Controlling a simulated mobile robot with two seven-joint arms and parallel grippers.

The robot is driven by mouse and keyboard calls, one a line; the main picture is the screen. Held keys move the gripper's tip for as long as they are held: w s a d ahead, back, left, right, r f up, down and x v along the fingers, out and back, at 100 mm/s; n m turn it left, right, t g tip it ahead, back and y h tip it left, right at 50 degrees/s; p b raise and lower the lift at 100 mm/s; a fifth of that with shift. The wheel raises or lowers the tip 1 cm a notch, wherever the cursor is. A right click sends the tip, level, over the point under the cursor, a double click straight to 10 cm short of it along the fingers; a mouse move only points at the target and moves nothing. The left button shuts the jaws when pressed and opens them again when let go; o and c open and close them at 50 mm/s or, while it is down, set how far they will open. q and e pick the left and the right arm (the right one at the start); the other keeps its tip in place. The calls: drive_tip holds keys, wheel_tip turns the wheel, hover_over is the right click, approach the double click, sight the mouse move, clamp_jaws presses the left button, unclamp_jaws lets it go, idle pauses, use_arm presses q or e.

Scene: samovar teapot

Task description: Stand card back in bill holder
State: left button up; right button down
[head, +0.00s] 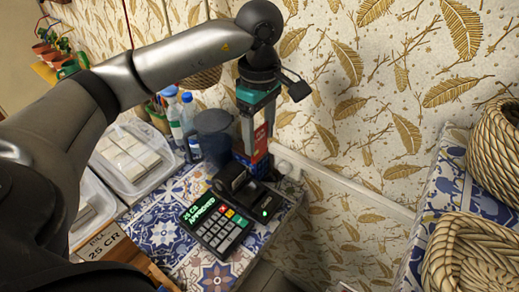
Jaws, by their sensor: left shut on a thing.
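My left gripper (257,150) points down over the back of the tiled counter, just behind the card terminal. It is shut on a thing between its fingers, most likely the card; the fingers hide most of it. A red and white surface (262,138) shows between the fingers, and I cannot tell whether it is the card or something behind. A wooden holder (148,267) stands at the lower left edge, partly hidden by my arm. A paper reading "BILL 25 CR" (104,243) is at it. My right gripper is not in view.
The black card terminal (218,225) shows "25 CR APPROVED". A dark jug (213,135), bottles (187,112) and a clear tub (128,160) stand at the back left. Woven baskets (470,262) sit on a separate tiled surface at right, across a gap. The patterned wall is close behind.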

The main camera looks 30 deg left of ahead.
use_arm(q)
drive_tip(key=shift+r, duration=0.8)
drive_tip(key=shift+r+p, duration=1.8)
drive_tip(key=shift+r, duration=0.55)
drive_tip(key=shift+d+f, duration=0.1)
